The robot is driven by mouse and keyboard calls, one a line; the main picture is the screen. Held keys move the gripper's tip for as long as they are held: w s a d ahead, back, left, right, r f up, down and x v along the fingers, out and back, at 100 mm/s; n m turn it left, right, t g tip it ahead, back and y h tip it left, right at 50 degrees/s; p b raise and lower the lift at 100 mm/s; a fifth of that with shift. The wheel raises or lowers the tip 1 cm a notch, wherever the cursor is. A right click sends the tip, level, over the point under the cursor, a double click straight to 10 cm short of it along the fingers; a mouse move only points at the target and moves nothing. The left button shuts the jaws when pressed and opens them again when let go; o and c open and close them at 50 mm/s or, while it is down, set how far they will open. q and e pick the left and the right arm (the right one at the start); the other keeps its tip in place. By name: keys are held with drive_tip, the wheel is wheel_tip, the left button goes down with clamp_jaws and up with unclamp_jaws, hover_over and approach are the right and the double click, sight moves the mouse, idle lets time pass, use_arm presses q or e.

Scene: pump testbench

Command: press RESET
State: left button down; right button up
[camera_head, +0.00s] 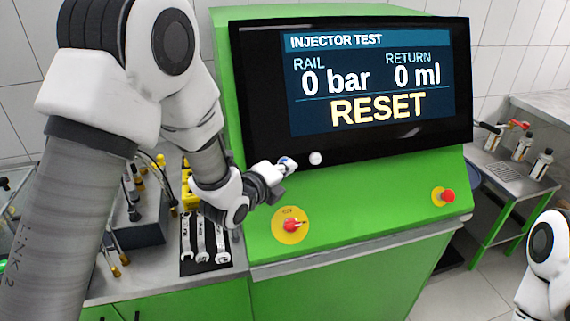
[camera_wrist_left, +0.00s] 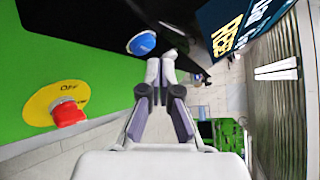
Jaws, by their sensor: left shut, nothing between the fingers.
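The green test bench (camera_head: 340,240) carries a black screen panel that shows the word RESET (camera_head: 378,107) in yellow. Below the screen sit a blue button (camera_head: 288,162) and a white button (camera_head: 316,158); I can read no label on either. My left gripper (camera_head: 280,168) is at the blue button and partly covers it. In the left wrist view the shut, empty fingertips (camera_wrist_left: 161,66) are beside the blue button (camera_wrist_left: 142,43); I cannot tell whether they touch it. My right gripper is out of view.
A red rotary knob (camera_head: 291,226) on a yellow plate is below the gripper, and a red mushroom button (camera_head: 446,196) is at the right. Wrenches (camera_head: 203,240) lie on the left counter. Bottles (camera_head: 522,146) stand on a side table at the right.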

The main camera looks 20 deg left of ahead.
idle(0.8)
use_arm(q)
drive_tip(key=shift+w+a+f+b, duration=0.15)
drive_tip(key=shift+w+a+b, duration=0.05)
drive_tip(key=shift+w+b, duration=0.15)
drive_tip(key=shift+w+a+f+b, duration=0.2)
drive_tip(key=shift+w+a+b, duration=0.05)
drive_tip(key=shift+w+b, duration=0.05)
idle(0.7)
drive_tip(key=shift+s+d, duration=0.1)
drive_tip(key=shift+s, duration=0.05)
drive_tip(key=shift+s+d+r, duration=0.35)
drive_tip(key=shift+s+d, duration=0.05)
drive_tip(key=shift+s, duration=0.15)
idle(0.3)
